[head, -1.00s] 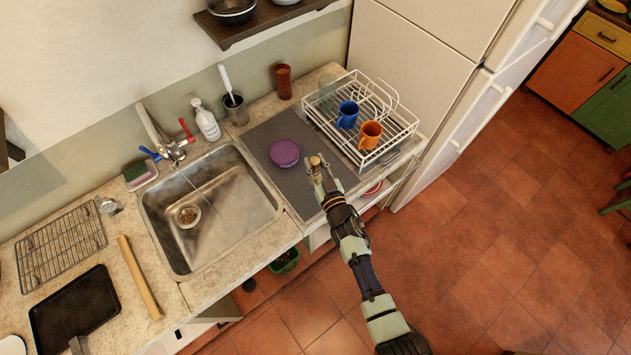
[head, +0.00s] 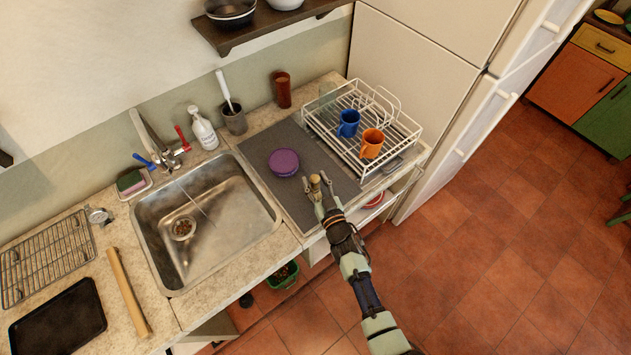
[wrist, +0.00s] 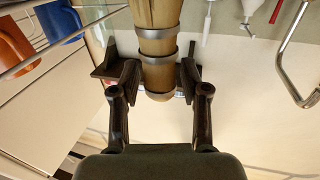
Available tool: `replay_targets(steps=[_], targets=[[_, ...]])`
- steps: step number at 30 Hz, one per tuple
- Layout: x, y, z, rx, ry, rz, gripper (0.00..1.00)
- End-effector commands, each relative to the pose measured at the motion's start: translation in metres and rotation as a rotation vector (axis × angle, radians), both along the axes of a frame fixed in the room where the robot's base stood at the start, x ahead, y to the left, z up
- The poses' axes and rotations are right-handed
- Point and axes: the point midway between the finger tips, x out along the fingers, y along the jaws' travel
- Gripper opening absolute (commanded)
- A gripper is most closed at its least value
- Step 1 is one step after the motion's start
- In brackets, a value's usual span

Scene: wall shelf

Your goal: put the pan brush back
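The pan brush (head: 315,180) is a short, thick wooden brush with metal bands. In the wrist view its banded wooden body (wrist: 158,72) stands between the two dark fingers. My gripper (head: 318,190) appears shut on it, one finger on each side, near the front edge of the dark grey mat. The brush's other end runs out of the wrist view, and in the head view its lower part is hidden by the gripper. I cannot tell how high it is above the counter.
A purple round container (head: 284,162) sits on the mat (head: 262,137), left of my gripper. A white dish rack (head: 412,128) with blue and orange mugs stands right. The sink (head: 205,225) is left.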

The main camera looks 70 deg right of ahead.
Motion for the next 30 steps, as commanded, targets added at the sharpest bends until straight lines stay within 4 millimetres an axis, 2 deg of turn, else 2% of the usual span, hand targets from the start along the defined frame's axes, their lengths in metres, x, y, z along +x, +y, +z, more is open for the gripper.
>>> replay_targets(steps=[11,14,24,30], targets=[[-0.001,0.001,0.005,0.001,0.001,0.000,0.54],[-0.013,0.013,0.004,0.002,0.002,-0.001,0.54],[-0.070,0.071,0.004,0.002,0.002,-0.001,0.54],[-0.084,0.085,0.003,0.001,-0.001,0.000,0.54]])
